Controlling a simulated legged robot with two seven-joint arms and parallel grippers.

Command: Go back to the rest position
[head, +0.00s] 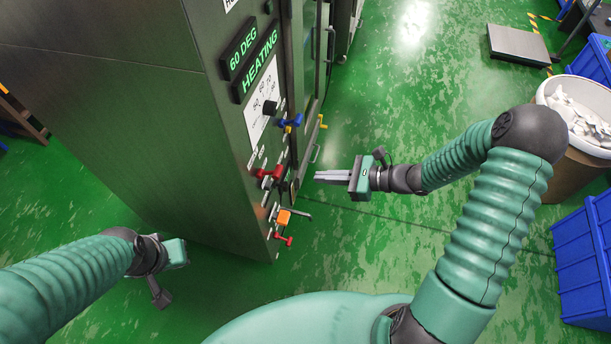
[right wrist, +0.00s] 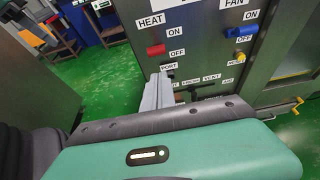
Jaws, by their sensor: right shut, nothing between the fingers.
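My right gripper (head: 318,176) reaches left toward the cabinet (head: 120,110) in the head view. Its fingers are together and empty, with a gap of floor between them and the panel. In the right wrist view the fingers (right wrist: 157,92) point at the panel, below the red HEAT switch (right wrist: 156,50). My left gripper (head: 175,252) is at the lower left, in front of the cabinet's near side; its fingers are hidden. The cabinet display (head: 260,64) reads 60 DEG HEATING.
The panel carries a black knob (head: 270,107), a blue handle (head: 290,122), a red handle (head: 268,174) and an orange block (head: 284,216) that stick out. On the right stand a bin (head: 551,92) of white pieces and a blue crate (head: 585,262). Green floor between is clear.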

